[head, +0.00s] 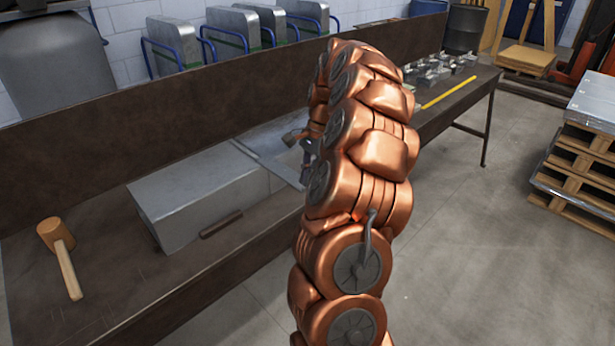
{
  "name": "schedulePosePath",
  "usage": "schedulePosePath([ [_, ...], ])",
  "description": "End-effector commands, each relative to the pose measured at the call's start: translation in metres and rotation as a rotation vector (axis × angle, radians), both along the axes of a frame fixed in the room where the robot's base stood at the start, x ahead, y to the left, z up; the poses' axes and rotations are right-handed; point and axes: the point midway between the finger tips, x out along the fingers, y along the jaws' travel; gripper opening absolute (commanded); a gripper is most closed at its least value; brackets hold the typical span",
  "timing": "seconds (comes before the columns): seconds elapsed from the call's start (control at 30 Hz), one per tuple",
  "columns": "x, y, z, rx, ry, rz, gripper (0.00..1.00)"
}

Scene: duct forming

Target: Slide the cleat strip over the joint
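A grey sheet-metal duct (195,205) lies on the brown workbench. A seam shows near its right end, and beyond it the duct is mostly hidden by my copper-coloured arm. A thin, pale metal strip (262,162) runs slantwise along the top at the duct's right end; it looks like the cleat strip, but I cannot tell whether it is seated on the joint. My gripper (306,150) is mostly hidden behind my arm, with only a small dark part showing just right of the strip. I cannot tell whether it touches or holds the strip.
A short dark bar (221,224) lies in front of the duct. A wooden mallet (62,257) is at the bench's left. Small metal parts (432,70) and a yellow rod (449,92) lie at the far right end. Stacked pallets (585,165) stand right; the floor between is clear.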

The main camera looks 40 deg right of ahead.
Motion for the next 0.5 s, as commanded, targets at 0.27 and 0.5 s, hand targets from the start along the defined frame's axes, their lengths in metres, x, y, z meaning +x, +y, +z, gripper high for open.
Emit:
schedulePosePath([
  [0.27, 0.0003, 0.0, 0.0003, 0.0, 0.0, 0.0, 0.0],
  [0.5, 0.0071, -0.0003, 0.0005, -0.001, -0.001, 0.0, 0.0],
])
